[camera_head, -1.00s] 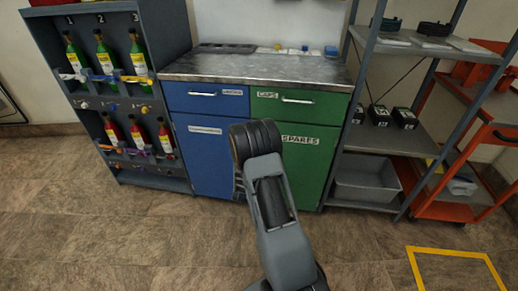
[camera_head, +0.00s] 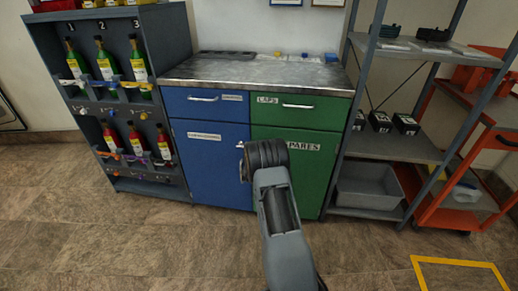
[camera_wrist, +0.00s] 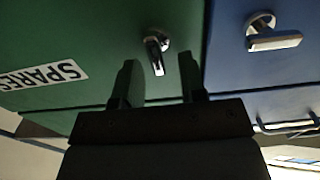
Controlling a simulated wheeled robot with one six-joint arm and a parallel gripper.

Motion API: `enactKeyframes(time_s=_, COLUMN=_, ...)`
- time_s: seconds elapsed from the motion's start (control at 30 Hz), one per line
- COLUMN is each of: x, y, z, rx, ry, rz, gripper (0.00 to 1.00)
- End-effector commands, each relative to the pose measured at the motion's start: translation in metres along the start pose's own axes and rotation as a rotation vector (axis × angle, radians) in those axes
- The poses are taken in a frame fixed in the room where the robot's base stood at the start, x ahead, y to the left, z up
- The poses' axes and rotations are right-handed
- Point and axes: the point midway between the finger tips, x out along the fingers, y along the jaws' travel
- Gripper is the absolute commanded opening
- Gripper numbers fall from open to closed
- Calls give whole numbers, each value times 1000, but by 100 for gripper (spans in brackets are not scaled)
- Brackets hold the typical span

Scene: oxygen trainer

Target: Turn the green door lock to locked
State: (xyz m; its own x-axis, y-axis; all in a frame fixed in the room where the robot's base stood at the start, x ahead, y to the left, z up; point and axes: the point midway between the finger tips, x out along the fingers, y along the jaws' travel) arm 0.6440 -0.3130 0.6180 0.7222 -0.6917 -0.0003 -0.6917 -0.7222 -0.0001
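The green door (camera_head: 315,172) is the lower right door of the cabinet and appears closed. In the wrist view its lock (camera_wrist: 155,47) is a small metal lever on a round base, pointing roughly up and down in that picture. My gripper (camera_wrist: 158,62) is open, its two dark fingers apart on either side of the lock's lever, with nothing visibly held. I cannot tell how deep the fingers reach around it. In the head view my wrist hides the green lock and the fingers.
The blue door (camera_head: 215,175) stands beside the green one; its own lock (camera_wrist: 272,38) has a lever lying sideways in the wrist view. Drawers with bar handles are above. A bottle rack (camera_head: 118,20) stands left, grey shelving (camera_head: 385,145) right. The floor in front is clear.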

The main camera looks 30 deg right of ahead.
Motion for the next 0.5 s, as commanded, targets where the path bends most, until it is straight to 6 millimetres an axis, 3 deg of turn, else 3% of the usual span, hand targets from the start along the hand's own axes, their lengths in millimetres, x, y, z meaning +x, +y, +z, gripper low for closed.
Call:
enactKeyframes(time_s=0.37, x=4, y=0, z=0, rx=0, ry=0, rz=0, gripper=38)
enactKeyframes(time_s=0.5, x=4, y=0, z=0, rx=0, ry=0, rz=0, gripper=26)
